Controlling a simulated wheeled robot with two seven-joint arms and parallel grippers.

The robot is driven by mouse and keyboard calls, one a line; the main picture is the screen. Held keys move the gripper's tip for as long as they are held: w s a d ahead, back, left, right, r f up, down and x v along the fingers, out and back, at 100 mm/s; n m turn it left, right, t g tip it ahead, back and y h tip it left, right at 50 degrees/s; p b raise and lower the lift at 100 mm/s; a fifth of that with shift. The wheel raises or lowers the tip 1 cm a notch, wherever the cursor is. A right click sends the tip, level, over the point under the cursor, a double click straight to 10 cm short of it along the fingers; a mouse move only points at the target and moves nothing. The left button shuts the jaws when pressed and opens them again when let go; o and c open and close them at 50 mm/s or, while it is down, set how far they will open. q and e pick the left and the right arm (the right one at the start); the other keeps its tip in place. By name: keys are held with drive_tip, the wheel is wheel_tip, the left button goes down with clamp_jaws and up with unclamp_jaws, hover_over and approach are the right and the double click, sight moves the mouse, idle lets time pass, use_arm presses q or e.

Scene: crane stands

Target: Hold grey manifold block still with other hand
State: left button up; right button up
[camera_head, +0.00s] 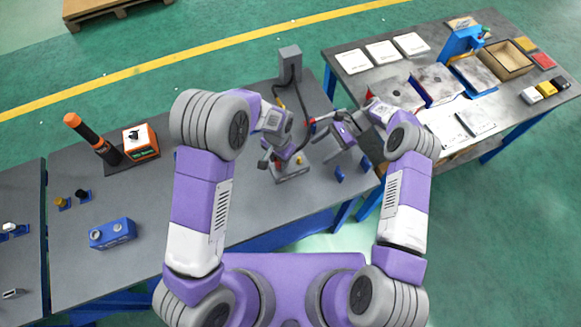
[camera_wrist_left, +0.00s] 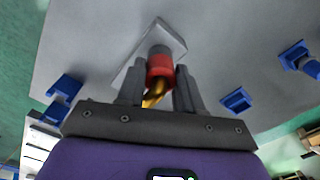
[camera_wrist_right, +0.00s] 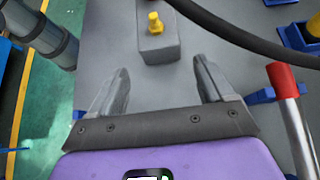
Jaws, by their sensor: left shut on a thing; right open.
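The grey manifold block (camera_head: 294,174) sits on the grey workbench, with a yellow fitting (camera_head: 299,160) on its top. The block (camera_wrist_right: 158,52) and a yellow fitting (camera_wrist_right: 154,22) also show in the right wrist view. My left gripper (camera_head: 281,160) is over the block. In the left wrist view, its fingers (camera_wrist_left: 158,88) are shut on a gold part with a red band (camera_wrist_left: 160,66); a pale grey face shows beyond it. My right gripper (camera_head: 318,138) is open and empty, right of the block. In its wrist view the fingers (camera_wrist_right: 160,92) point toward the block, apart from it.
A red-and-grey rod (camera_wrist_right: 287,98) and a dark hose (camera_wrist_right: 240,38) lie close to my right gripper. Blue fixtures (camera_wrist_left: 236,100) stand around the block. A grey post (camera_head: 290,66) stands behind. The bench front left of the block is mostly clear.

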sight(306, 160)
drive_tip(key=shift+x, duration=3.85)
drive_tip(key=shift+c, duration=0.5)
drive_tip(key=c, duration=0.9)
